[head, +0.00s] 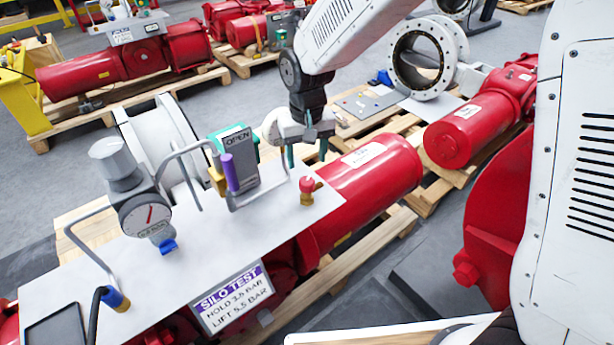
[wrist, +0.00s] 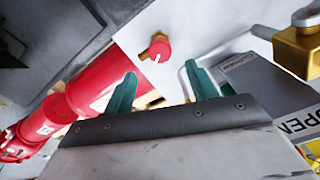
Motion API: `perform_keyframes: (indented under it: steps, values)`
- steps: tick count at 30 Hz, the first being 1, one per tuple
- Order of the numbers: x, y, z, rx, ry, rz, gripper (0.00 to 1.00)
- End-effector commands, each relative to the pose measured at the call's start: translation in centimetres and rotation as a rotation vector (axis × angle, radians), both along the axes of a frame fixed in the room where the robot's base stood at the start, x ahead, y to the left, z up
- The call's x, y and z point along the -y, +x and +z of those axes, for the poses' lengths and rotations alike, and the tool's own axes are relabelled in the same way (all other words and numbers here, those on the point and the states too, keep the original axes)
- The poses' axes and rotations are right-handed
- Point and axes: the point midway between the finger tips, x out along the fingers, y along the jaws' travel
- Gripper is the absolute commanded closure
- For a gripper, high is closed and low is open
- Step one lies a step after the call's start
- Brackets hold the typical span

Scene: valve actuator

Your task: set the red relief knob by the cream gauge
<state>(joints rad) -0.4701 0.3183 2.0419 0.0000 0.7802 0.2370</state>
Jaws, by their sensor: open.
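The red relief knob (head: 307,184) stands on a brass stem at the right end of the white panel. In the wrist view the knob (wrist: 160,48) shows a small pale mark on its face and lies just beyond the gap between my fingertips. My gripper (head: 306,154) is open, with green fingers above and behind the knob; in the wrist view its fingers (wrist: 161,84) are apart with nothing between them.
A sign (head: 232,298) reads SILO TEST, HOLD 3.5 BAR, LIFT 5.5 BAR. A grey OPEN box (head: 236,158), a purple-handled valve (head: 231,173) and bent grey pipes stand left of the knob.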

Motion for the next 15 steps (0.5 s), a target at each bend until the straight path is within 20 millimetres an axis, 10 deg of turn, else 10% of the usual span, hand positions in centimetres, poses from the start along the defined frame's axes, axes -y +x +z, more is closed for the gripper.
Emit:
perform_keyframes:
  steps: [15]
  values:
    - [0.1,-0.1,-6.9,-0.003,-0.002,0.000,0.43]
